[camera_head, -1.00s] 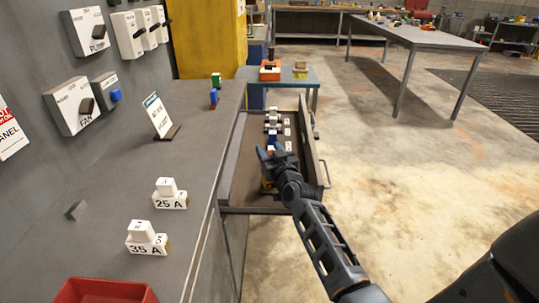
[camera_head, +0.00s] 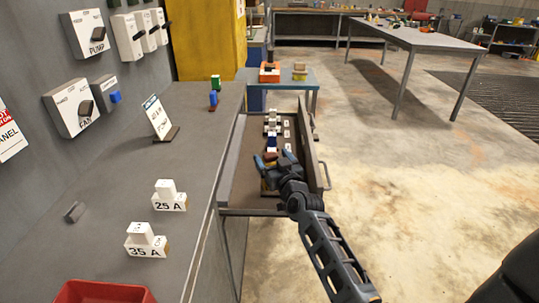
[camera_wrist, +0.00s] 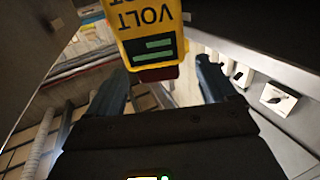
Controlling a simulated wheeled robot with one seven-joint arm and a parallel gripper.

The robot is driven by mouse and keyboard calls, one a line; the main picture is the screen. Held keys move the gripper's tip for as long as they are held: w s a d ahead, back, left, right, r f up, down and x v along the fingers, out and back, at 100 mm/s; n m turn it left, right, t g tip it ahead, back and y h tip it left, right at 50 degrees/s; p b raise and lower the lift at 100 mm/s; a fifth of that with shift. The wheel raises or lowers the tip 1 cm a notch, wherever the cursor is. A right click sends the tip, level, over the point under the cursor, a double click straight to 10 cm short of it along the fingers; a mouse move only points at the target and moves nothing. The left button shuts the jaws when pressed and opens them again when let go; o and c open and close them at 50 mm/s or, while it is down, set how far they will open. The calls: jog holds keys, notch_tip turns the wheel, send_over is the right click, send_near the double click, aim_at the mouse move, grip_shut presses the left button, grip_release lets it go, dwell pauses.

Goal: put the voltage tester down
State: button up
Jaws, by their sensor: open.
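The voltage tester (camera_wrist: 150,38) shows in the wrist view as a yellow body with upside-down "VOLT" lettering, a dark panel with green bars and a dark red end. My gripper (camera_wrist: 162,85) is open, with one finger to each side of the tester's red end and gaps between. The tester's far part is cut off by the picture's top edge. In the head view my gripper (camera_head: 276,162) is over the near end of the open drawer (camera_head: 245,185). There the tester is mostly hidden by the gripper, and I cannot clearly tell its outline.
Several white labelled blocks and a blue one (camera_head: 272,143) stand farther back in the drawer. Left is a grey bench with the 25 A block (camera_head: 168,198), the 35 A block (camera_head: 146,243), a sign (camera_head: 158,118) and a red bin (camera_head: 103,292).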

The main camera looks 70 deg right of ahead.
jog(key=s+a+f+n+t+y, duration=0.15)
jog(key=s+a, duration=0.25)
jog(key=a, duration=0.5)
jog(key=s+a+n+y, duration=0.15)
jog(key=s+a, duration=0.25)
jog(key=a, duration=0.5)
jog(key=s+a+n+t+y, duration=0.15)
jog(key=s+a, duration=0.25)
jog(key=a, duration=0.5)
jog(key=s+a+r+n+g+y, duration=0.1)
jog(key=s+a+r+n+y, duration=0.3)
jog(key=s+a, duration=0.9)
notch_tip(320, 180, up, 4)
jog(key=s+y, duration=0.1)
jog(key=y, duration=0.3)
jog(key=shift+s+a+b, duration=0.2)
jog(key=shift+a+b, duration=0.15)
jog(key=shift+a, duration=0.05)
jog(key=shift+f+n, duration=0.1)
jog(key=shift+n, duration=0.15)
jog(key=shift+c, duration=0.4)
